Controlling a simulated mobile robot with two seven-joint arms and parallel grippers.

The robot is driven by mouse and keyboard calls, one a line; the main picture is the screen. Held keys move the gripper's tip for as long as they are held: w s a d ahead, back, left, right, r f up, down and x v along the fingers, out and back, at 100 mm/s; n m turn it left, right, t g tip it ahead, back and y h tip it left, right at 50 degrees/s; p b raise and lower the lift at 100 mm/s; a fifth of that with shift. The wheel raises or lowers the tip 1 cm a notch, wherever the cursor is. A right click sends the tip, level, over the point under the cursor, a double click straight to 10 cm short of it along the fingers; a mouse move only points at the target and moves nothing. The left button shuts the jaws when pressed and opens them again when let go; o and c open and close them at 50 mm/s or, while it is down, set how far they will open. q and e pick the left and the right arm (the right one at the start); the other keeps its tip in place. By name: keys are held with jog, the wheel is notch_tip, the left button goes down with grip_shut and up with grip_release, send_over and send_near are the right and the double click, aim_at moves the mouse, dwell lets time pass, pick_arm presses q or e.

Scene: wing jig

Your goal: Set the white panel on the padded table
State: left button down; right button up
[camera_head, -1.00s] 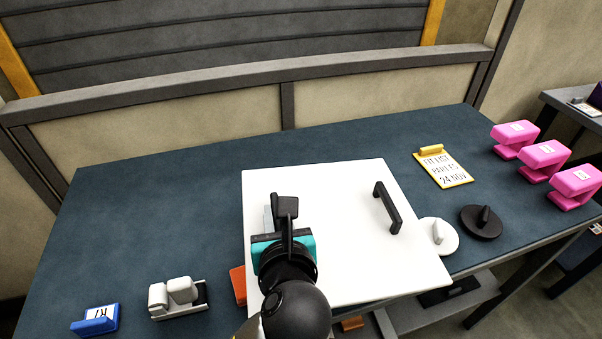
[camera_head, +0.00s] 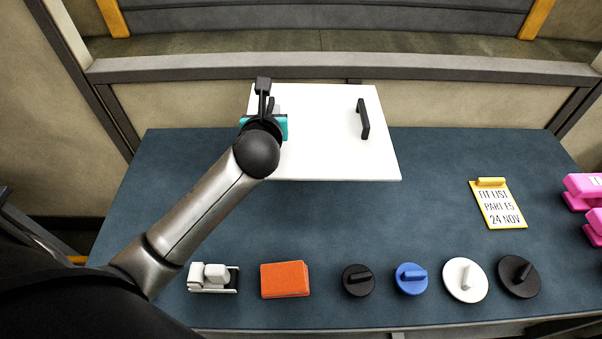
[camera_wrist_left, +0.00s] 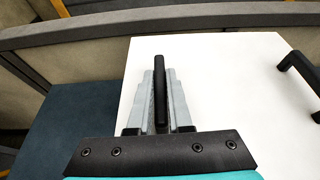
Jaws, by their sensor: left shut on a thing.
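The white panel (camera_head: 325,150) is a flat, pale board with two black handles, over the back part of the padded table (camera_head: 400,235), which has a dark blue top. It overlaps the table's back edge and the rail in the head view, so it looks raised; the gap beneath is hidden. My left gripper (camera_head: 265,105) is shut on the panel's left handle (camera_wrist_left: 161,90). The right handle (camera_head: 363,118) is free and also shows in the left wrist view (camera_wrist_left: 297,68). My right gripper is not in view.
Along the front stand a grey-white clamp (camera_head: 213,278), an orange block (camera_head: 285,279) and black, blue and white round knobbed pieces (camera_head: 465,279). A yellow clipboard (camera_head: 498,206) and pink clamps (camera_head: 585,190) are at the right. The table's middle is clear. A grey rail (camera_head: 340,70) runs behind.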

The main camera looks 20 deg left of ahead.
pick_arm(q)
jog(key=shift+f+b, duration=3.55)
jog(key=shift+f, duration=6.1)
jog(key=shift+r, duration=0.1)
jog(key=c, duration=1.3)
grip_release()
jog(key=shift+f, duration=0.25)
jog(key=o, duration=0.5)
jog(key=shift+c, duration=0.2)
jog(key=shift+r, duration=0.1)
